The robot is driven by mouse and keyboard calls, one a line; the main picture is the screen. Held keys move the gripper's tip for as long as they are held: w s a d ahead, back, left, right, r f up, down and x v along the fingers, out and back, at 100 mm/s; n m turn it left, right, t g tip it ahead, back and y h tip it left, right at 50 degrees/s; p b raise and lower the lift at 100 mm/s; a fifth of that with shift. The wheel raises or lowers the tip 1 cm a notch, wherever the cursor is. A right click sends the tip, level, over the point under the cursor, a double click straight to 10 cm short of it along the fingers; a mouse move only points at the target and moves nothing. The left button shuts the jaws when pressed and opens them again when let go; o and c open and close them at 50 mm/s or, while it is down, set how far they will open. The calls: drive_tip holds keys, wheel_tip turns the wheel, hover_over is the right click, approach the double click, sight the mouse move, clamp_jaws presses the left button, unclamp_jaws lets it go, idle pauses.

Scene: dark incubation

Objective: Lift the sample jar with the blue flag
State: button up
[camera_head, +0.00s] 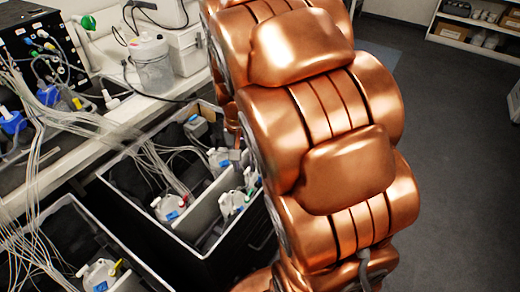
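Several small white sample jars with thin tubes stand in a dark, white-rimmed bin (178,237) left of my arm. A jar with a red and blue marking (168,207) is in the near compartment. Beyond the divider are a jar with a blue marking (218,157) and a jar with green and blue markings (231,203). I cannot tell which blue patch is a flag. My copper arm fills the centre and hides the bin's right side. My gripper is not visible, so I cannot see whether it holds anything.
A second bin at the lower left holds a jar with a yellow marking (99,274). Tubes run from a black box (40,45) across the white bench (130,103). A clear container (153,66) stands on the bench. Open grey floor (455,150) lies right; shelves stand beyond.

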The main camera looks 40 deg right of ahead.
drive_tip(key=w+d+f+m+b, duration=0.2)
drive_tip(key=w+d+f+m, duration=0.4)
drive_tip(key=w+d+f, duration=0.8)
drive_tip(key=shift+t, duration=0.4)
drive_tip(key=f+b, duration=0.1)
drive_tip(key=f, duration=0.6)
drive_tip(key=s+d+f+b, duration=0.1)
drive_tip(key=f, duration=0.2)
drive_tip(key=shift+f+b, duration=0.3)
drive_tip(key=shift+f, duration=0.05)
clamp_jaws()
drive_tip(key=shift+r, duration=0.15)
